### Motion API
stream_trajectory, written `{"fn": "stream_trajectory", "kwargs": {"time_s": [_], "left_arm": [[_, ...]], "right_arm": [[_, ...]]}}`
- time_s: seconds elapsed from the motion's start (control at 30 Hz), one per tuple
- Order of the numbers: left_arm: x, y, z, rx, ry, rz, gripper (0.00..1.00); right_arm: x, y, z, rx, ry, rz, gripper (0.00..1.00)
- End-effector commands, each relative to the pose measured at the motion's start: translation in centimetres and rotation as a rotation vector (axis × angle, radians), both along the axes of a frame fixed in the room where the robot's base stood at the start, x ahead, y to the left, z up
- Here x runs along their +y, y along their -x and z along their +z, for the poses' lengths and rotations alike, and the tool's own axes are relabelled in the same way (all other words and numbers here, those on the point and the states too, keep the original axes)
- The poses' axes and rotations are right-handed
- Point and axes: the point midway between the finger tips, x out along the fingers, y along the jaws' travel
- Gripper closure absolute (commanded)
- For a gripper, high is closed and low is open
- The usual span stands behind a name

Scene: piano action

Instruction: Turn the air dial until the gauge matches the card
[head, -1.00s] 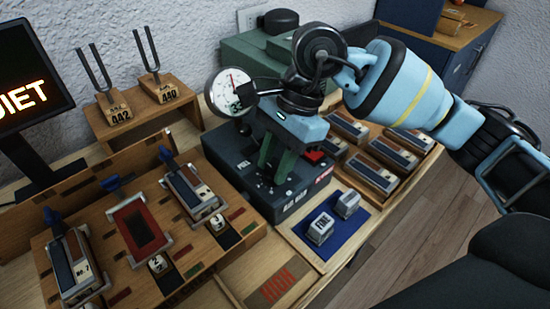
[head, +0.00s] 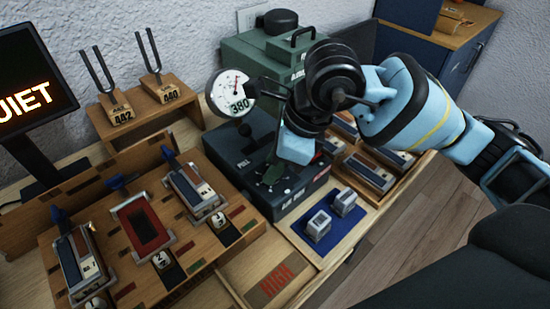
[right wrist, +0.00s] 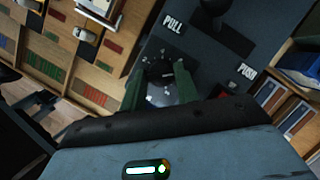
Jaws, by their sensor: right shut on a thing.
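The air gauge (head: 226,84) has a round white face and stands at the back of the dark air box (head: 290,208). A large 380 shows low on its face; whether this is the card I cannot tell. The needle is too small to read exactly. My right gripper (right wrist: 160,88) is over the box with its green fingers on either side of the dark round dial (right wrist: 160,72), shut on it. In the head view the gripper's body hides most of the fingers. My left gripper is in neither view.
To the left is a wooden board (head: 108,267) with piano parts and number tags. Tuning forks (head: 160,80) stand behind it. A blue mat (head: 335,232) with two small blocks lies in front of the box. A green case (head: 258,60) stands behind.

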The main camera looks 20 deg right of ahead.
Motion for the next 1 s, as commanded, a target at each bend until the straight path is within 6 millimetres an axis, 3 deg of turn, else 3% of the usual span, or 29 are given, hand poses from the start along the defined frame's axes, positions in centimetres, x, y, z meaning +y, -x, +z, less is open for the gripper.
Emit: {"fn": "stream_trajectory", "kwargs": {"time_s": [0.33,0.77,0.8,0.97,1.0], "left_arm": [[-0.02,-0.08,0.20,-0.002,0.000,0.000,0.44],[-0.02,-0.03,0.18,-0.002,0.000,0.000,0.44],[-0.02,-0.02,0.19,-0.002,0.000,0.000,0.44],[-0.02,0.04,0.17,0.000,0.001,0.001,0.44],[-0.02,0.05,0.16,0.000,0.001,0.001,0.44]], "right_arm": [[0.00,0.03,0.09,-0.001,0.001,-0.104,0.92],[-0.02,0.01,0.07,-0.002,0.002,-0.114,0.92],[-0.02,0.01,0.06,-0.001,0.002,-0.113,0.68],[0.00,0.02,0.05,-0.001,0.002,-0.113,0.47],[0.00,0.02,0.04,0.000,0.001,-0.113,0.47]]}}
